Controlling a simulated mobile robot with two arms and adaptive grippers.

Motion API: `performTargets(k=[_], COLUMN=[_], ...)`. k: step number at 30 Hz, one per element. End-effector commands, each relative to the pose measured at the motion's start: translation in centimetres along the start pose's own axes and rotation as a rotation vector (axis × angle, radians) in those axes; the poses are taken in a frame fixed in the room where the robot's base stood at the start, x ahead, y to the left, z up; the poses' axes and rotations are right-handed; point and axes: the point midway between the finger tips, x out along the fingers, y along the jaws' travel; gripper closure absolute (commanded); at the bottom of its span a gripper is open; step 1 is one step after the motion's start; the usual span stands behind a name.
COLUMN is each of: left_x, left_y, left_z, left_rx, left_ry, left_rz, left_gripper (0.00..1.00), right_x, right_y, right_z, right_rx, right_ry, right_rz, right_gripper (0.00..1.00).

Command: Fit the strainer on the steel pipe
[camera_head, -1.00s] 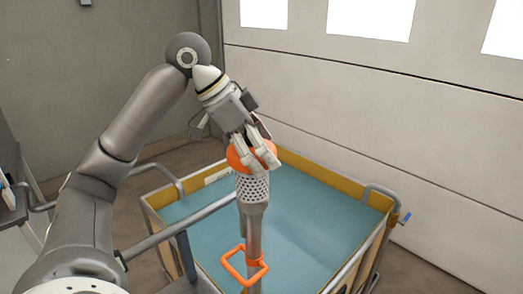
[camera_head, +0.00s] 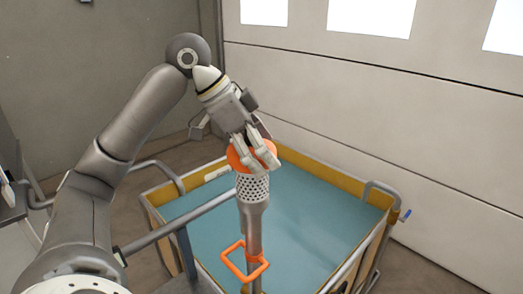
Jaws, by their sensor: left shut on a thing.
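The strainer (camera_head: 253,187) is a perforated grey cylinder with an orange top. It sits at the upper end of the upright steel pipe (camera_head: 254,232), in line with it. Whether it is fully seated cannot be told. My left gripper (camera_head: 253,157) is shut on the strainer's orange top from above, and its fingers hide part of that top. An orange handle (camera_head: 245,264) stands out from the pipe lower down. My right gripper is not in view.
A cart (camera_head: 170,207) with yellow-brown walls and a blue-green floor (camera_head: 312,222) lies around and behind the pipe. A metal rail (camera_head: 180,225) runs toward the pipe from the left. A panelled wall (camera_head: 400,120) stands behind.

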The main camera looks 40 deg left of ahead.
Motion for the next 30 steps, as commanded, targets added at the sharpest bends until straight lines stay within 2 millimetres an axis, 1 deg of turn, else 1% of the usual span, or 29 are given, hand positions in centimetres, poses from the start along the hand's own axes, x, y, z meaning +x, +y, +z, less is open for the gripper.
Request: performTargets(k=[30], left_x=[0.74], left_y=[0.05], left_z=[0.49], left_rx=[-0.001], left_ry=[-0.005], left_rz=[0.003], left_gripper=[0.44], right_x=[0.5], right_y=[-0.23], right_z=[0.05], right_rx=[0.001], right_ry=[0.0], right_rz=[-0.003], right_gripper=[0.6])
